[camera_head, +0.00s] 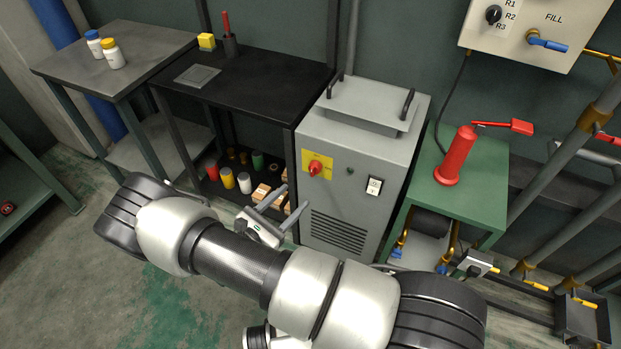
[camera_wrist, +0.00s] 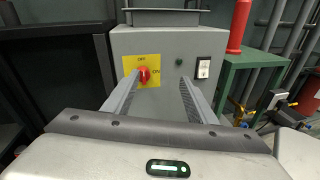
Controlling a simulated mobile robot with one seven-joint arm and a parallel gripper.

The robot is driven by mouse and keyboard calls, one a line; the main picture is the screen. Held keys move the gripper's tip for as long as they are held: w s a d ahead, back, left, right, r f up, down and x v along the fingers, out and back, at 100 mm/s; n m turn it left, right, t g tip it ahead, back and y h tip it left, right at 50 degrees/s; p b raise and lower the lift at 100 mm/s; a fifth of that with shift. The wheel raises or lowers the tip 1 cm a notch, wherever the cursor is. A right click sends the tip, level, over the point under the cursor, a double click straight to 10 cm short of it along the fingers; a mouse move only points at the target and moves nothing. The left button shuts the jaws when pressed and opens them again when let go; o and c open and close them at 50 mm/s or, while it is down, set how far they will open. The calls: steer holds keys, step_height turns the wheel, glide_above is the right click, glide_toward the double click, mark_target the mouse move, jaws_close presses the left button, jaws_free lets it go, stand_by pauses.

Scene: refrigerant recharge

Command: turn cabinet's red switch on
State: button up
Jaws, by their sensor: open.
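The grey cabinet (camera_head: 338,204) stands at the middle of the head view. Its red rotary switch (camera_head: 316,168) sits on a yellow plate (camera_head: 326,158) on the upper left of the front face. I cannot clearly tell which mark the knob points to. My gripper (camera_head: 278,203) is open and empty, in front of the cabinet and apart from it. In the wrist view the fingers of my gripper (camera_wrist: 154,82) reach toward the front face, with the switch near the left finger.
A white rocker switch (camera_head: 374,186) and a small dark green button (camera_head: 349,171) are also on the cabinet front. A green table (camera_head: 474,190) with a red extinguisher-like cylinder (camera_head: 457,158) stands to the right. A black shelf table (camera_head: 262,85) with jars and boxes below stands to the left.

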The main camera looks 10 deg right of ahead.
step_height(320, 180, down, 6)
steer(key=a+n+t+y, duration=0.2)
steer(key=n+t, duration=0.1)
steer(key=n, duration=0.1)
steer(key=b, duration=0.2)
glide_toward(312, 173)
steer(key=x, duration=0.9)
steer(key=shift+w+d+f, duration=0.1)
steer(key=shift+w+d, duration=0.05)
steer(key=shift+w, duration=0.15)
steer(key=c, duration=1.1)
steer(key=shift+o, duration=0.2)
